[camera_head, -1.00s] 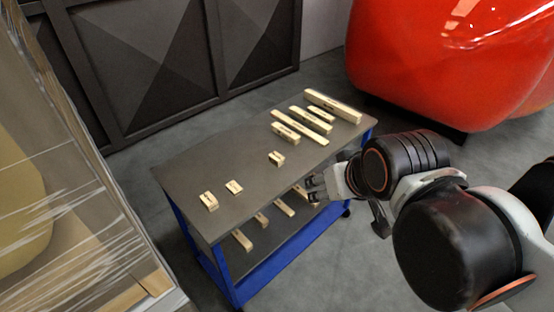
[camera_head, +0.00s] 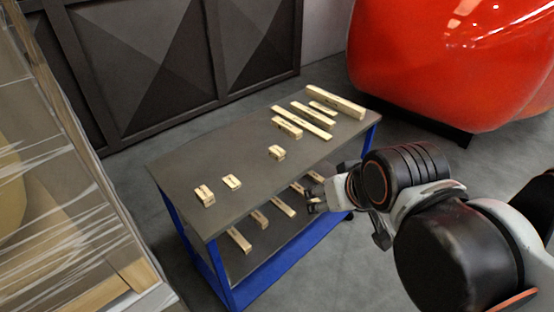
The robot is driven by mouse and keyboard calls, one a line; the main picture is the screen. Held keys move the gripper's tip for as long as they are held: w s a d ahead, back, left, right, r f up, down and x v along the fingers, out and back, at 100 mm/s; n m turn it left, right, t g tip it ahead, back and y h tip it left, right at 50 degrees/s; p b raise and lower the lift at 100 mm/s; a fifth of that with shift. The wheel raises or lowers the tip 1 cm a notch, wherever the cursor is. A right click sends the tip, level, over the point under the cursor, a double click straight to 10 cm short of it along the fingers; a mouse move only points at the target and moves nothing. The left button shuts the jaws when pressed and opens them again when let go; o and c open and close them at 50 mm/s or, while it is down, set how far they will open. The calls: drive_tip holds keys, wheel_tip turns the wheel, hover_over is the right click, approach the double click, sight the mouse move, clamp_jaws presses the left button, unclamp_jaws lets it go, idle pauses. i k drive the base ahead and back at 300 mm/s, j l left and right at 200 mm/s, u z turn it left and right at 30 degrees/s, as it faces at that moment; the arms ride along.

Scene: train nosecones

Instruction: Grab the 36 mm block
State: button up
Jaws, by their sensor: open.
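Several pale wooden blocks of different sizes lie on the dark top of a blue-framed cart (camera_head: 235,165). Three small ones are a block at the near left (camera_head: 204,195), a flatter block beside it (camera_head: 232,182) and a block near the middle (camera_head: 276,152). Their markings are too small to read, so I cannot tell which is the 36 mm block. My gripper (camera_head: 313,203) is open and empty, off the cart's near right edge, beside the lower shelf in the picture. It touches no block that I can see.
Longer wooden bars (camera_head: 312,118) lie at the right end of the cart top. More blocks (camera_head: 283,206) lie on the lower shelf. A wrapped crate (camera_head: 60,200) stands at the left, a large red nosecone (camera_head: 450,60) at the back right, dark panels behind.

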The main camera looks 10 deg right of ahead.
sight(278, 154)
drive_tip(key=i+l, duration=0.3)
drive_tip(key=i, duration=0.15)
drive_tip(key=i+l+z, duration=0.15)
drive_tip(key=i+l, duration=0.15)
drive_tip(key=i, duration=0.1)
